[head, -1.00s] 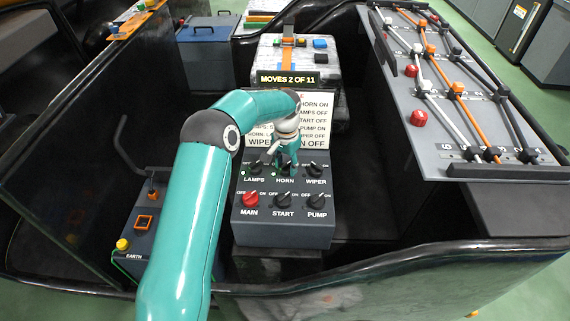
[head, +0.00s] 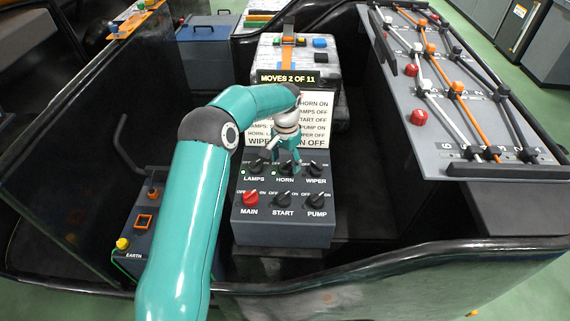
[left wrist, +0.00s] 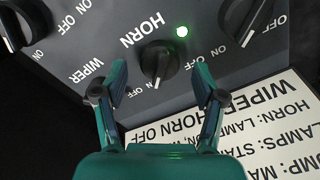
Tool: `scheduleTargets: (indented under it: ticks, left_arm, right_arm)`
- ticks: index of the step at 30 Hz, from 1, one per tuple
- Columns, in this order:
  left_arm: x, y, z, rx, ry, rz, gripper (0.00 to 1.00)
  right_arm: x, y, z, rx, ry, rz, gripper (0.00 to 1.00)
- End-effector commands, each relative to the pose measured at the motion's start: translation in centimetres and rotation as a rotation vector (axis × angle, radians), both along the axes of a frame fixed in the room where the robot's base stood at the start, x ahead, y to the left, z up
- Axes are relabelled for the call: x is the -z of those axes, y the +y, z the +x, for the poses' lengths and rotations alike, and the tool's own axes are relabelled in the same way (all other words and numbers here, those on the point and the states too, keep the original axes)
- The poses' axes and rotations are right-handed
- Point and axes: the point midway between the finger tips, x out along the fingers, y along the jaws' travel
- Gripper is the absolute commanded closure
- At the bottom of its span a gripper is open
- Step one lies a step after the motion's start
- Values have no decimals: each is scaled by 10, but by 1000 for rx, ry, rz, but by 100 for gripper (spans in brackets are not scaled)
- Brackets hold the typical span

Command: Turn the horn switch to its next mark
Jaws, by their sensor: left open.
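The horn switch (head: 284,170) is a black rotary knob in the middle of the upper row on the dark switch box (head: 283,232). In the left wrist view the knob (left wrist: 158,60) sits under the HORN label, with a green light lit beside it. I cannot clearly tell which mark it points to. My left gripper (head: 285,160) hangs just above and behind the knob in the head view. My right gripper is not in view.
The lamps knob (head: 256,167) and wiper knob (head: 315,168) flank the horn knob closely. Red main (head: 250,198), start (head: 283,199) and pump (head: 317,200) knobs are in front. A white instruction card (head: 315,115) stands behind. A grey sloping panel (head: 435,140) is at the right.

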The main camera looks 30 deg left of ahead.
Motion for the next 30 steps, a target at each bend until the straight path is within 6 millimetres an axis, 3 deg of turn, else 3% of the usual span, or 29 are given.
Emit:
scheduleTargets:
  ticks: [9, 15, 30]
  left_arm:
    - [-64, 0, 1, -1, -4, 0, 30]
    - [-93, 0, 0, 1, -1, 0, 30]
    - [-102, 0, -1, 0, 2, -1, 30]
  right_arm:
    - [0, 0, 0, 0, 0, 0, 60]
    - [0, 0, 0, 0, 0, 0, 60]
    - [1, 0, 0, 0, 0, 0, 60]
